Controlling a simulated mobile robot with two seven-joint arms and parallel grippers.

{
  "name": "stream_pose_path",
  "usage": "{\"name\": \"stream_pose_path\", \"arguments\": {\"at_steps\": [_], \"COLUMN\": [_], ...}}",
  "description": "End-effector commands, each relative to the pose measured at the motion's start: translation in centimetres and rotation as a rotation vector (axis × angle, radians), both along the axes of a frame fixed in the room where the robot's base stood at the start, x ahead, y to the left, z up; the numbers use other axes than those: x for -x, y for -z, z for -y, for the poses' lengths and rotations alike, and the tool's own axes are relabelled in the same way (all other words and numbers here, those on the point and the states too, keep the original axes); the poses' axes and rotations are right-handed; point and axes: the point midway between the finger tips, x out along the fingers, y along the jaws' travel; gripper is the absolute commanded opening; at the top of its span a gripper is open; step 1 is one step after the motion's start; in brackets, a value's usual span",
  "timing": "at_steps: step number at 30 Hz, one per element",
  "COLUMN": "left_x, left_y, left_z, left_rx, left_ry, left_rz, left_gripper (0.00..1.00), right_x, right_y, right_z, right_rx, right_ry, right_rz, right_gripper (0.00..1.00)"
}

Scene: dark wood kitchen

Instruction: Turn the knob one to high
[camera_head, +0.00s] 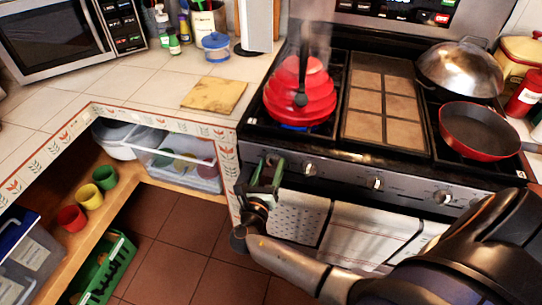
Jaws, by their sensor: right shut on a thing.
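The stove's front panel (342,176) carries a row of knobs. My right gripper (268,163) reaches in from the lower right and is at the left end of this panel. Its green-tipped fingers are shut on the leftmost knob, knob one, which they mostly hide, so its turn angle cannot be read. Three more knobs show to the right: one just right of the gripper (309,167), a middle one (375,182) and a right one (442,197). A blue flame (292,127) shows under the red kettle (300,98). My left gripper is not in view.
A red pan (482,131) and a lidded wok (461,70) stand on the right burners. Towels (365,235) hang on the oven front below the knobs. A counter with a cutting board (214,94) and an open shelf (150,178) lie left.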

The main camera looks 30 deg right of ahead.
Motion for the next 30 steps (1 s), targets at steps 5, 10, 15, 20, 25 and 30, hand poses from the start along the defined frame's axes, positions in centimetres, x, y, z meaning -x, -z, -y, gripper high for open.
{"name": "stream_pose_path", "arguments": {"at_steps": [5, 10, 15, 20, 25, 30], "left_x": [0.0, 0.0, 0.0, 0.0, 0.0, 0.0], "left_y": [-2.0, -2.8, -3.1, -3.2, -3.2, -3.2], "left_z": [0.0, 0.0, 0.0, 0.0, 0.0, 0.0], "left_rx": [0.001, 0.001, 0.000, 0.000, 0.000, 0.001], "left_ry": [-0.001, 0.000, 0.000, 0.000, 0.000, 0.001], "left_rz": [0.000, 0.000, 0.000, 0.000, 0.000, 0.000], "left_gripper": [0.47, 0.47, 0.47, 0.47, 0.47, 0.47], "right_x": [-0.1, -0.1, -0.1, -0.1, -0.1, -0.1], "right_y": [-0.5, -0.3, -0.2, -0.1, -0.1, -0.1], "right_z": [0.0, 0.0, 0.0, 0.0, 0.0, 0.0], "right_rx": [0.072, 0.117, 0.139, 0.145, 0.146, 0.146], "right_ry": [0.001, 0.001, 0.002, 0.002, 0.001, 0.001], "right_rz": [-0.080, -0.132, -0.157, -0.164, -0.163, -0.163], "right_gripper": [0.01, 0.01, 0.01, 0.01, 0.01, 0.62]}}
